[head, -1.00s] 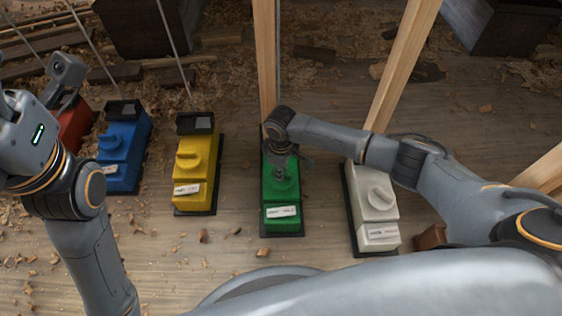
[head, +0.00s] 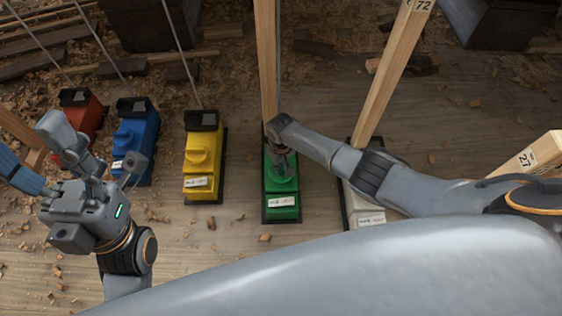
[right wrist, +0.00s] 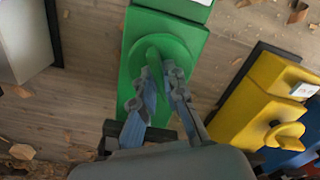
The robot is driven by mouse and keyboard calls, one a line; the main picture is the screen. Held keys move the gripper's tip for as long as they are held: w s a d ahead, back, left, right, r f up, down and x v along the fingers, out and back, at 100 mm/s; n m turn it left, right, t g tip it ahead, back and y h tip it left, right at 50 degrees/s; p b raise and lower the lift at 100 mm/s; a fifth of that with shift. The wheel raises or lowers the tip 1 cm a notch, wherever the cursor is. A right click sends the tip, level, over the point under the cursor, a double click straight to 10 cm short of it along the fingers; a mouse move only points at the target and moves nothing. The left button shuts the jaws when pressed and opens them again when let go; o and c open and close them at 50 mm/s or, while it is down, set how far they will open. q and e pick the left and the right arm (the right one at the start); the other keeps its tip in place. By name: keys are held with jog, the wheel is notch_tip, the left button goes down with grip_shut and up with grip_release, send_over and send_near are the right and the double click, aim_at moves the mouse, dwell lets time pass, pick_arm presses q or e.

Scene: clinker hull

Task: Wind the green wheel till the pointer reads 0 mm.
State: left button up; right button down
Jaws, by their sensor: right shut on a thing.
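The green wheel is a round disc with a raised bar, on top of a green box (head: 282,201); the wheel (right wrist: 178,48) shows best in the right wrist view. My right gripper (right wrist: 164,78) is shut on the wheel's bar, with a finger on each side. A white label (head: 281,202) is on the box's near end, too small to read. No pointer or scale can be made out.
Yellow (head: 203,165), blue (head: 138,139) and red (head: 82,118) boxes stand in a row to the left. A white box (head: 361,207) stands to the right, partly under my right arm. Wooden posts (head: 388,75) rise behind. Shavings litter the plank floor.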

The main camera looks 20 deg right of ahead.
jog(key=shift+m+p, duration=0.75)
jog(key=shift+m, duration=0.95)
jog(key=c, duration=1.4)
grip_release()
notch_tip(320, 180, up, 12)
